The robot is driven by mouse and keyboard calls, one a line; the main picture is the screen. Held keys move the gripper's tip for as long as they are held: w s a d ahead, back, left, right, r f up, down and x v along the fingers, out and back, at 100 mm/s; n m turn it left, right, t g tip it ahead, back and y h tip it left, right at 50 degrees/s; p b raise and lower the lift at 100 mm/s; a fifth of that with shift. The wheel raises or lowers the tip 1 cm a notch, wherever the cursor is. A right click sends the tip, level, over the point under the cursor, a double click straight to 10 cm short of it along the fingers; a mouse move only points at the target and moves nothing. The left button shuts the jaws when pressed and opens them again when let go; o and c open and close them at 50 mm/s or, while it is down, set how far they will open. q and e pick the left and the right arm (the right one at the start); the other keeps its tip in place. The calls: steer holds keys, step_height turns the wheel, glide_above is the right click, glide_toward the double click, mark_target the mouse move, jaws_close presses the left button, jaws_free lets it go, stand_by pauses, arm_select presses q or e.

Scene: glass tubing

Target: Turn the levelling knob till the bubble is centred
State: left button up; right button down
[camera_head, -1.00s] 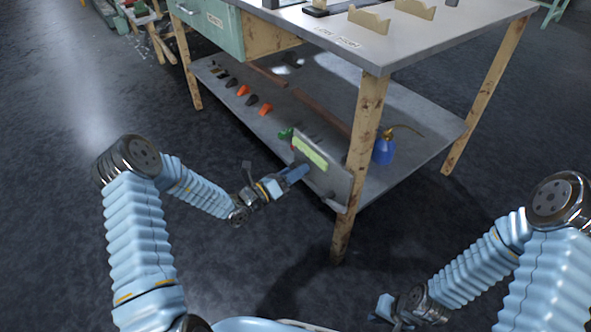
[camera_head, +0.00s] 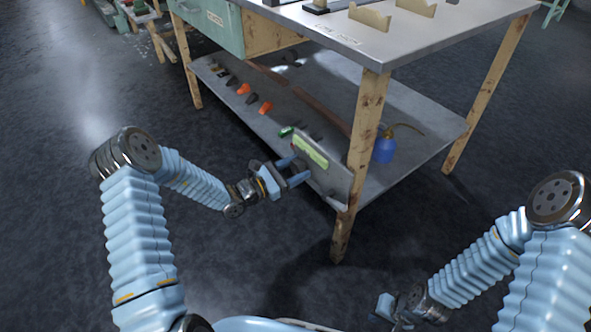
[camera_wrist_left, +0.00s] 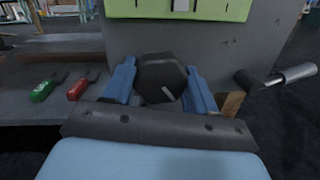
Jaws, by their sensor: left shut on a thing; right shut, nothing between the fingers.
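A grey upright panel (camera_head: 325,179) stands at the front edge of the bench's lower shelf. It carries a yellow-green plate (camera_head: 310,150), whose lower edge shows in the left wrist view (camera_wrist_left: 215,10); I cannot make out a bubble. A dark faceted knob (camera_wrist_left: 160,75) with a white pointer line sits on the panel below the plate. The line points down and to the right in the left wrist view. My left gripper (camera_head: 297,170) is shut on the knob, one blue finger on each side. My right gripper (camera_head: 385,306) is shut and empty, low at the right, away from the bench.
A crank-like handle (camera_wrist_left: 285,77) sticks out right of the knob. Green (camera_wrist_left: 43,90) and red (camera_wrist_left: 79,89) handled tools lie on the shelf to the left. A blue oil can (camera_head: 384,148) stands behind the panel. A bench leg (camera_head: 357,165) is close on the right.

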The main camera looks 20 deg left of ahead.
arm_select(q)
steer(key=shift+s+f+m, duration=0.1)
steer(key=shift+f+m, duration=0.05)
steer(key=shift+m, duration=0.55)
steer(key=o, duration=1)
steer(key=shift+o, duration=0.2)
steer(key=r+v, duration=0.1)
steer(key=v, duration=1.2)
steer(key=shift+s+a+f, duration=0.2)
steer(key=shift+a+f, duration=0.1)
steer(key=shift+f, duration=0.15)
